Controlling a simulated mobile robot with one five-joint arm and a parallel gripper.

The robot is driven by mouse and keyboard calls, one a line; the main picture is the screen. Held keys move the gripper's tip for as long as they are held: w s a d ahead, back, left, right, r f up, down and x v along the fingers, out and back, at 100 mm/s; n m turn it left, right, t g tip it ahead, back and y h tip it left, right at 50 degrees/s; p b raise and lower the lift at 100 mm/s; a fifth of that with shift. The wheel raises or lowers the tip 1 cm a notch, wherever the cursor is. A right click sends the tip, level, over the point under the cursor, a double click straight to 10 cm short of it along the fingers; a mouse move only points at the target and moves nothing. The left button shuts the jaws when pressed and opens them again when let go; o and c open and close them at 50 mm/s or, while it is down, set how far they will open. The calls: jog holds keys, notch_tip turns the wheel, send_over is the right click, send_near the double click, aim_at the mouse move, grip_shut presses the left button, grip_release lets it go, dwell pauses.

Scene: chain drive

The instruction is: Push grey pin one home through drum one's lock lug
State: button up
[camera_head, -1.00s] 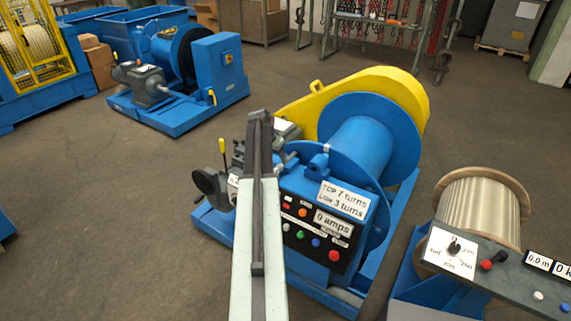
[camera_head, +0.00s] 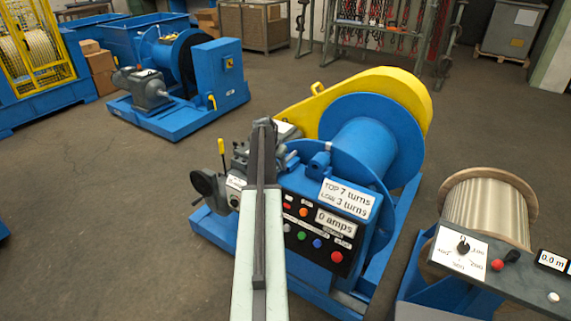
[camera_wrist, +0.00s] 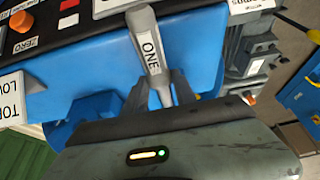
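Grey pin one (camera_wrist: 151,50), labelled "ONE", shows in the wrist view, running between the two dark fingers of my gripper (camera_wrist: 162,82). The fingers lie against its sides near the lower end, and I take them as shut on it. In the head view my arm hides the fingers and the pin. Drum one (camera_head: 362,145) is the blue flanged drum on the near winch. A small blue lug (camera_head: 319,164) stands beside its flange, right of my arm. Whether the pin sits in the lug cannot be seen.
The control panel (camera_head: 318,238) with its buttons lies right of my arm. A handwheel (camera_head: 208,184) and yellow-knobbed lever (camera_head: 222,150) stand to the left. A yellow guard (camera_head: 400,82) covers the far side. A wire reel (camera_head: 487,210) stands at right.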

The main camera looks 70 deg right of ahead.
aim_at(279, 165)
grip_shut()
jog(key=shift+r+p, duration=0.5)
jog(key=shift+p, duration=0.05)
notch_tip(279, 165, up, 3)
jog(key=p, duration=0.3)
jog(key=shift+r, duration=0.1)
jog(key=s+a, duration=0.5)
jog(key=a, duration=0.5)
jog(key=s+a, duration=0.5)
jog(key=a, duration=0.5)
jog(key=shift+f, duration=0.25)
jog(key=shift+s+a, duration=0.1)
